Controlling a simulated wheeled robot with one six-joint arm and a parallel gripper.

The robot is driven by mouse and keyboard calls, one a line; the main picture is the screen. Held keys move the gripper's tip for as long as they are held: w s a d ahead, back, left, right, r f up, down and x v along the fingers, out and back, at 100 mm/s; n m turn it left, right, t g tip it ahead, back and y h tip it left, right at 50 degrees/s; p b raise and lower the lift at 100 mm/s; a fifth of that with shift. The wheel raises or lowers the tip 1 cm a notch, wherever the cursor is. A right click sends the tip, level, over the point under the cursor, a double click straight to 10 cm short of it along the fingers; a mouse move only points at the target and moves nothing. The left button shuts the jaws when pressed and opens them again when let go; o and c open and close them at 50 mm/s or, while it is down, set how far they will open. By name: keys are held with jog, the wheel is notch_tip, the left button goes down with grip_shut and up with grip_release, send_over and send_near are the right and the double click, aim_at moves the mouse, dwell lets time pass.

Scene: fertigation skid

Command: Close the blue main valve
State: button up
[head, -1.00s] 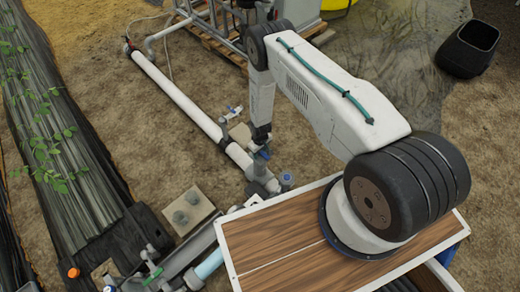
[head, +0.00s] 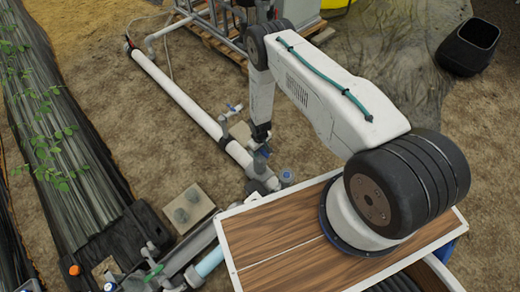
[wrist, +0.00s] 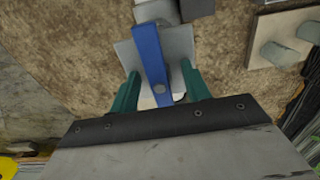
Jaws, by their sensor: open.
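The blue main valve's lever (wrist: 149,55) shows in the wrist view as a flat blue handle with a round bolt near its lower end. My gripper (wrist: 160,88) is open, with one green finger on each side of the lever. I cannot tell whether either finger touches it. Behind the lever are a grey plate and pale pipe parts. In the head view my gripper (head: 261,142) points down over the white main pipe, and the fingertips and lever are small and mostly hidden there.
A blue-capped fitting (head: 286,175) is close on the right. A concrete block (head: 187,208) lies in front.

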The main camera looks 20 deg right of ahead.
jog(key=shift+f, duration=0.35)
jog(key=c, duration=0.5)
jog(key=o, duration=0.5)
